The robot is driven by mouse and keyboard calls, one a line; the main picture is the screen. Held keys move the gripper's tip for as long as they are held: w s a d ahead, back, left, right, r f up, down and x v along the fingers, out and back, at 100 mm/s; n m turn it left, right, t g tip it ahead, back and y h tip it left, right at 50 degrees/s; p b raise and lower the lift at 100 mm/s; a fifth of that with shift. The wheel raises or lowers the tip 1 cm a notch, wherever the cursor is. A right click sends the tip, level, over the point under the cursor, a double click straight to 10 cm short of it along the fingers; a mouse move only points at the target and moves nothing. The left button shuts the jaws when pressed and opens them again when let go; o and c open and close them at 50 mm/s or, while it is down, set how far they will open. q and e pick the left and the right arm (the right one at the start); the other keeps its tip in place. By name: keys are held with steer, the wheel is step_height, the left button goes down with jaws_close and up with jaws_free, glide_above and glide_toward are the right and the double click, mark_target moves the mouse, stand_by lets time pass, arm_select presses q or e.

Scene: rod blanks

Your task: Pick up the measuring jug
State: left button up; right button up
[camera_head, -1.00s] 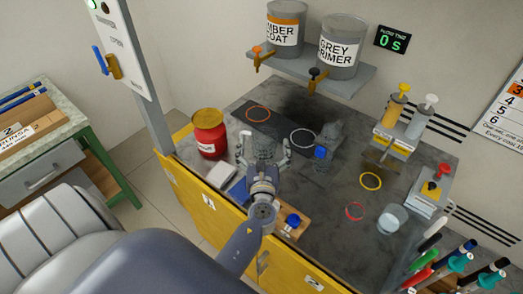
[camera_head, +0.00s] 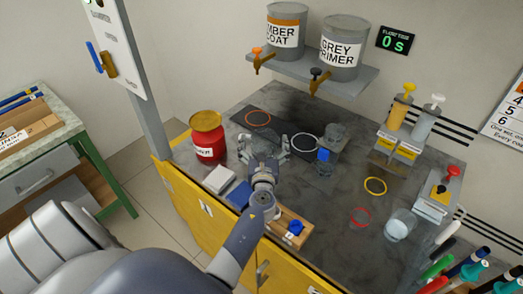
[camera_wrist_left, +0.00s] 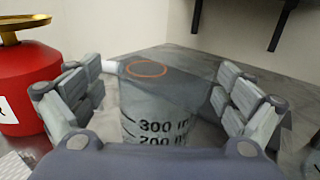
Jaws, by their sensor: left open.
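The measuring jug (camera_wrist_left: 152,118) is clear, with dark "300" and "200" marks facing me in the left wrist view. It stands upright on the dark bench, between the spread fingers of my left gripper (camera_wrist_left: 160,78). The gripper is open, with a finger set on each side of the jug; I cannot tell whether either touches it. The palm hides the jug's lower part. In the head view my left gripper (camera_head: 266,143) covers most of the jug. My right gripper is not in view.
A red can (camera_head: 208,137) stands left of my gripper. A clear container with a blue part (camera_head: 324,157) stands to the right. A glass beaker (camera_head: 399,226) stands farther right.

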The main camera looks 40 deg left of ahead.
arm_select(q)
steer(key=shift+a, duration=0.1)
steer(key=c, duration=1.2)
steer(key=shift+r, duration=0.1)
